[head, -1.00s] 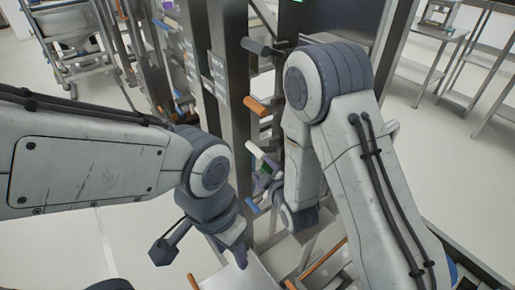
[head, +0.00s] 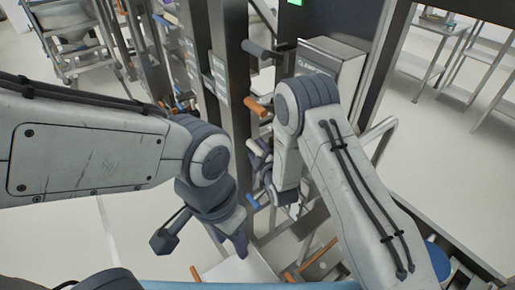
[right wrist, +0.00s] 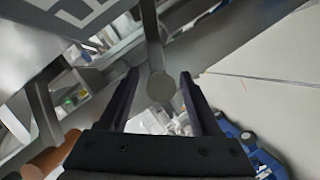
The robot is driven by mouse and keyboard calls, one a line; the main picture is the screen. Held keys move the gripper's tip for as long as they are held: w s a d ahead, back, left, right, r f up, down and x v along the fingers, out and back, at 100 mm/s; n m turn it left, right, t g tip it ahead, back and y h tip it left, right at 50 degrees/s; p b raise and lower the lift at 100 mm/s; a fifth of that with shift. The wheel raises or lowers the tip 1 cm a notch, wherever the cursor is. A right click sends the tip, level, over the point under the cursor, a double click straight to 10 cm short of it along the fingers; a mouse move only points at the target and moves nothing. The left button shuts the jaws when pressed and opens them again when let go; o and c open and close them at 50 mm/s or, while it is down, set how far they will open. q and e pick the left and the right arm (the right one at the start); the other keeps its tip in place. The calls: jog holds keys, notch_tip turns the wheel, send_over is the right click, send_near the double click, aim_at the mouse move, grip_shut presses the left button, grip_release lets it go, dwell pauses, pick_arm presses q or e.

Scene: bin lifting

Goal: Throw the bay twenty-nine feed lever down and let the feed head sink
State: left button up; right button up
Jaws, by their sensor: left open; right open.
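Several levers stick out from the dark post (head: 228,90) in the head view: a dark grey grip (head: 262,50) at the top, an orange grip (head: 257,106) below it, then a cream grip (head: 256,147) and a blue grip (head: 253,200). I cannot read which one belongs to bay twenty-nine. In the right wrist view my right gripper (right wrist: 159,76) is open, and a grey rod with a round end (right wrist: 162,86) shows between its fingers; contact cannot be told. My left gripper (head: 238,243) is open and empty, low and left of the post.
A grey box with lettering (head: 330,68) stands behind my right arm. A metal frame rail (head: 392,80) rises at the right. Steel tables (head: 440,30) and a wheeled rack (head: 70,40) stand at the back. Open floor lies at the left and right.

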jog(key=shift+w, duration=0.15)
grip_shut()
jog(key=shift+a, duration=0.1)
dwell(1.4)
